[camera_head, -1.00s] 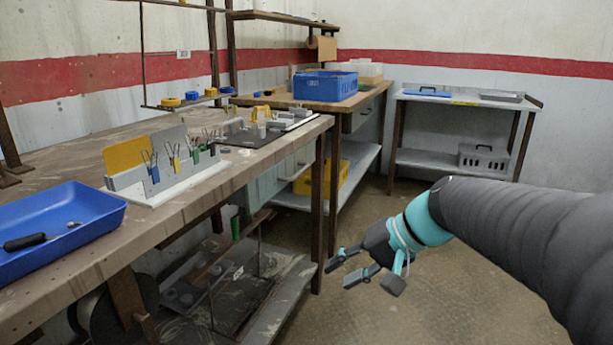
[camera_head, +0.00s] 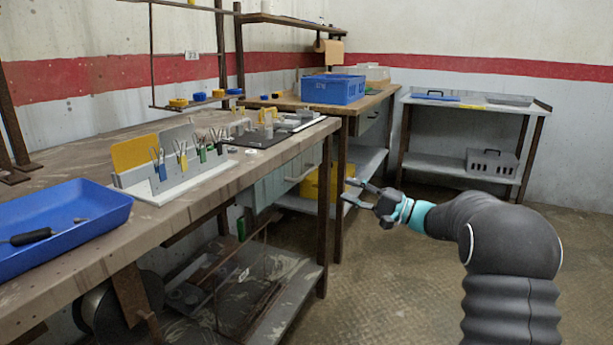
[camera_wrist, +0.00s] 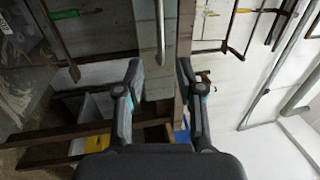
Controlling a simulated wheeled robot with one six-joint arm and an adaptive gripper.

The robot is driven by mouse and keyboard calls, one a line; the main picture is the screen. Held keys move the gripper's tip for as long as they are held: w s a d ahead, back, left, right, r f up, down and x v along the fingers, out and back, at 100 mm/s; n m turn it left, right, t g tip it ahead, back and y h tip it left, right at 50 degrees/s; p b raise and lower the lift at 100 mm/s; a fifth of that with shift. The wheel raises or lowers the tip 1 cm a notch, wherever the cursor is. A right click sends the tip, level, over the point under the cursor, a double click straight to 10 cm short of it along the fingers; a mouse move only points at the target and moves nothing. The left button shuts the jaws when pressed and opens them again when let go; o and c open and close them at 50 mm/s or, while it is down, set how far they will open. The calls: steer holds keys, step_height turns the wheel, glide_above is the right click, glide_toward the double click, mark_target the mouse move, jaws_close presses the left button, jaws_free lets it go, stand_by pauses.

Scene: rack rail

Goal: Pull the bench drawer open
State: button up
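The bench drawer (camera_head: 283,184) has a grey-green front under the workbench top, close to the bench's right leg, and looks shut. Its metal bar handle (camera_head: 302,173) shows on the front. My gripper (camera_head: 350,190) is to the right of the drawer, fingers spread and empty, pointing toward the bench. In the wrist view my open fingers (camera_wrist: 160,68) frame the drawer front (camera_wrist: 157,82). The handle (camera_wrist: 160,30) runs up the picture, in line with the gap between the fingertips and apart from them.
The workbench top (camera_head: 225,188) carries a blue tray (camera_head: 75,222) and a tool holder (camera_head: 180,185). The bench's dark leg (camera_head: 323,215) stands between my gripper and the drawer in the head view. A second table with a blue crate (camera_head: 333,89) is behind. Floor at right is open.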

mark_target(306, 174)
steer(key=p+x, duration=0.1)
steer(key=x, duration=1.2)
steer(key=shift+a, duration=0.2)
jaws_close()
